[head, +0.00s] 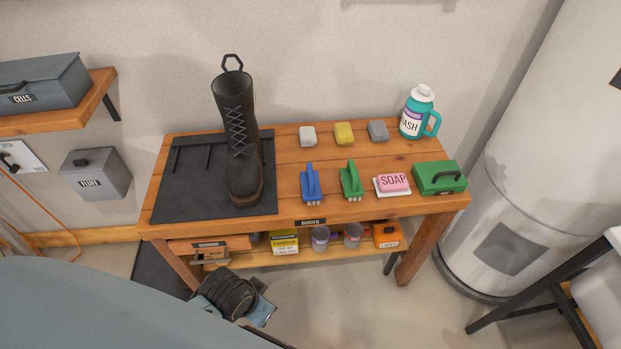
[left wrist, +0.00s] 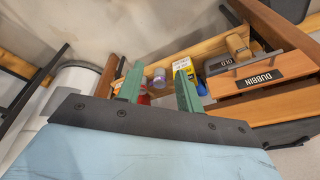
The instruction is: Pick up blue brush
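The blue brush (head: 310,185) lies on the wooden bench top, right of the black boot and left of a green brush (head: 350,181). Its handle is raised and pale bristles show at its front end. My left gripper (head: 262,311) is low in front of the bench, below the top's front edge and well short of the blue brush. In the left wrist view its two green fingers (left wrist: 159,72) are apart with nothing held between them, facing the lower shelf. The blue brush is not visible there. My right gripper is not in view.
A black boot (head: 238,135) stands on a dark mat (head: 188,195). Sponges (head: 344,133), a soap (head: 393,182), a green box (head: 438,178) and a teal jug (head: 418,115) share the bench.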

